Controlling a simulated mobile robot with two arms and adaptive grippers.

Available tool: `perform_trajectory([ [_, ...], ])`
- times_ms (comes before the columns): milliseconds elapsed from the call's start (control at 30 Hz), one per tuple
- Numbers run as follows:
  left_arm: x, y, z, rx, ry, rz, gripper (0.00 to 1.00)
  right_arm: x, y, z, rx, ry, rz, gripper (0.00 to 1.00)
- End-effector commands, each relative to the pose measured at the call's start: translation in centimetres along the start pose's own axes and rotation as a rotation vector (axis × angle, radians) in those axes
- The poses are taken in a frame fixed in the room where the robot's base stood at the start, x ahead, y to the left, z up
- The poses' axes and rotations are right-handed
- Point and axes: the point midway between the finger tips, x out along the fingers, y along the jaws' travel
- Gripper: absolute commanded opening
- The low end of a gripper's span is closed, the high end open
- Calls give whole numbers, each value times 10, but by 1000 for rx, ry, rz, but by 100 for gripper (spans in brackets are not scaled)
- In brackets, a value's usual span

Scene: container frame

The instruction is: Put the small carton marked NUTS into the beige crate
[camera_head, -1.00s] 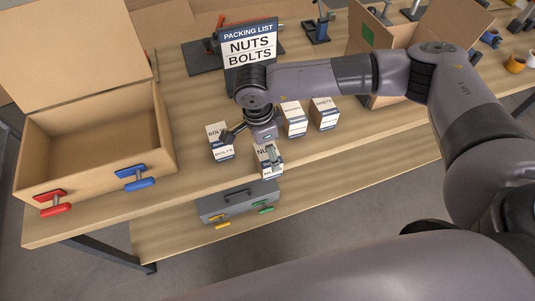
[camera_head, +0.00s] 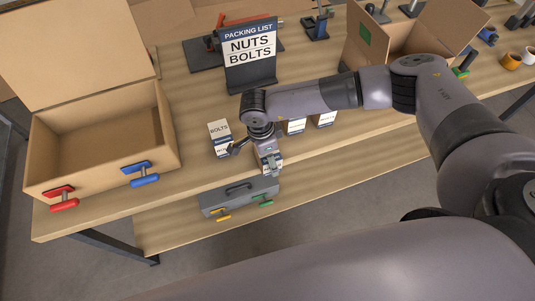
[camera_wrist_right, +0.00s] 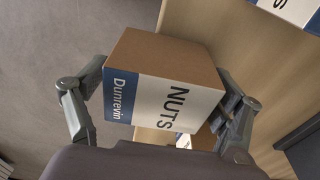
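The small NUTS carton (camera_wrist_right: 175,100), brown on top with a white and blue label, lies between the fingers of my right gripper (camera_wrist_right: 165,95) in the right wrist view. The fingers are spread on its two sides; firm contact cannot be made out. In the head view my right gripper (camera_head: 268,160) is over the table's front edge and hides most of this carton. The beige crate (camera_head: 60,185) stands open at the left, empty, its lid raised behind, with a red and a blue handle on its front. My left gripper is out of view.
A BOLTS carton (camera_head: 219,130) stands just left of my right gripper. Two more cartons, one of them here (camera_head: 296,127), stand behind my right arm. A packing list sign (camera_head: 250,60) stands behind. An open box with a green patch (camera_head: 385,45) is at the back right. A grey case (camera_head: 240,195) lies below.

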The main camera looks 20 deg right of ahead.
Motion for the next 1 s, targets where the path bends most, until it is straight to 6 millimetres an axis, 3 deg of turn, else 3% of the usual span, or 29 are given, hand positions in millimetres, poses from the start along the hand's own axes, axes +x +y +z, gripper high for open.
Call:
perform_trajectory([
  [867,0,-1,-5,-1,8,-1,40,-1,-1,0,1,-1,-2,25],
  [1000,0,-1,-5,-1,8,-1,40,-1,-1,0,1,-1,-2,25],
])
